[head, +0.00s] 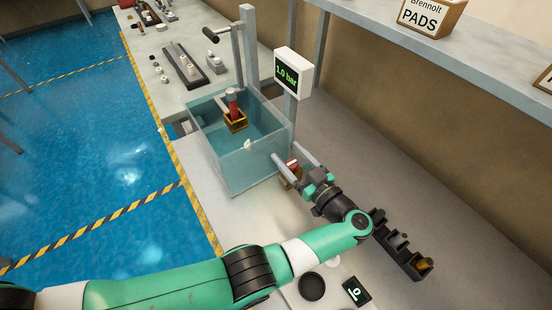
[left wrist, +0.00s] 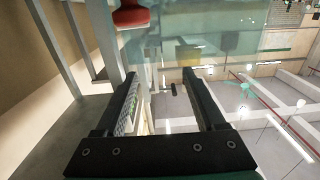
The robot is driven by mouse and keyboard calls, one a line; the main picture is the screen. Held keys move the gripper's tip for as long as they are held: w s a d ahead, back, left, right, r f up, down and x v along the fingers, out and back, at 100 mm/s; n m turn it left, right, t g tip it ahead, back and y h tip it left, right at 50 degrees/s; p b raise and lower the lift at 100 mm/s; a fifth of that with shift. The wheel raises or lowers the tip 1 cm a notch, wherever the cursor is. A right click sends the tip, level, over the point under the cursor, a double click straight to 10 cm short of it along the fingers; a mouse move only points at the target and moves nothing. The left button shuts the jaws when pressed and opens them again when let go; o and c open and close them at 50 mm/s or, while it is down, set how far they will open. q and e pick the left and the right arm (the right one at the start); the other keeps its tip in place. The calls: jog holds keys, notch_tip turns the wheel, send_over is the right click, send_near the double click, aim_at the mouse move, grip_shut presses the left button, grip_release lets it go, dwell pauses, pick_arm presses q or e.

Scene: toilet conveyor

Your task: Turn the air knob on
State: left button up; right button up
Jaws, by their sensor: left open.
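A small red knob (head: 292,164) on a brownish base sits beside the right side of the water tank, partly hidden by my gripper; I cannot tell for sure that it is the air knob. My left gripper (head: 285,151) is open, its two fingers pointing toward the tank wall, with the red knob showing between them in the head view. In the left wrist view, a red round part (left wrist: 131,16) shows at the top edge, above the left fingertip and not between the fingers (left wrist: 162,75). Nothing is held. My right gripper is out of view.
The clear tank (head: 232,180) holds water and a brass block with a red cylinder (head: 233,104). A display (head: 288,74) above it reads 1.0 bar. A dark compartment tray (head: 402,243) lies right of my arm. A shelf (head: 450,55) runs along the back wall.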

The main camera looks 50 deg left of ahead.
pick_arm(q)
jog(key=s+d+r+p, duration=0.6)
jog(key=s+p, duration=0.1)
jog(key=s, duration=0.2)
jog(key=shift+s+r, duration=0.4)
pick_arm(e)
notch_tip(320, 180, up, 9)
pick_arm(q)
jog(key=shift+a, duration=0.1)
